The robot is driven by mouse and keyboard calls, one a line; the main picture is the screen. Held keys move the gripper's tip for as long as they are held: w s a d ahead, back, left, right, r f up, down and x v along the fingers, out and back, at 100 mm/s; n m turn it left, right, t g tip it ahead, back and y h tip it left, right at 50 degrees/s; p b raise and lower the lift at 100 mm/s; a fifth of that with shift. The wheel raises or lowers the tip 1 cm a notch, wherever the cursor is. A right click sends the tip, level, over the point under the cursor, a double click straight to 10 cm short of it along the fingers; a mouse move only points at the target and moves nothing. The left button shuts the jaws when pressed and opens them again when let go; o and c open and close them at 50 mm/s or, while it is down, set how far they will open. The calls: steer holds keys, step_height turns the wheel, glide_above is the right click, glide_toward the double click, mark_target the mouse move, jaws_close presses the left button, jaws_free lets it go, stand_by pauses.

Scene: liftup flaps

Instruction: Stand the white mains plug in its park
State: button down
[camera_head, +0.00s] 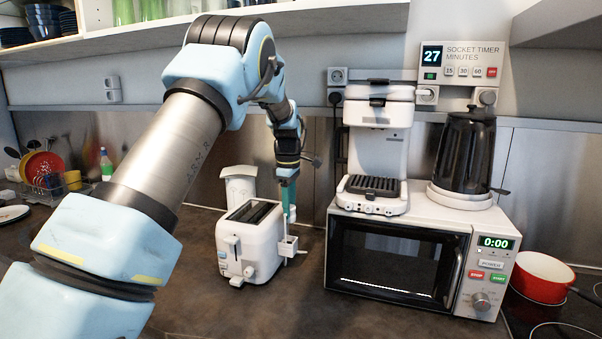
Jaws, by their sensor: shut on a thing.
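My gripper (289,208), with teal fingers, points down just behind the right side of the white toaster (250,242). It is shut on a small white piece (292,213) at its fingertips, which looks like the white mains plug. The plug is small and partly covered by the fingers, so its pins and tilt cannot be made out. A small white open-topped holder (288,246), which looks like the park, sits at the toaster's right side. The plug shows above the holder in the picture; a gap in depth cannot be judged.
A white microwave (395,265) stands to the right, bearing a coffee maker (375,150) and a dark kettle (466,155). A white canister (239,186) stands behind the toaster. The socket timer panel (462,62) is on the wall. Counter in front of the toaster is clear.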

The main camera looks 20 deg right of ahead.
steer(key=shift+s+a+f, duration=0.3)
steer(key=shift+a, duration=0.2)
steer(key=b, duration=0.4)
glide_above(288, 243)
steer(key=shift+f, duration=2.4)
steer(key=shift+f+b, duration=0.45)
steer(key=shift+f, duration=0.8)
steer(key=shift+s+a+f, duration=0.1)
steer(key=shift+f, duration=0.05)
steer(key=shift+c, duration=1.8)
jaws_free()
steer(key=shift+f, duration=0.2)
step_height(288, 243, up, 12)
steer(key=b, duration=0.2)
steer(key=shift+b, duration=0.35)
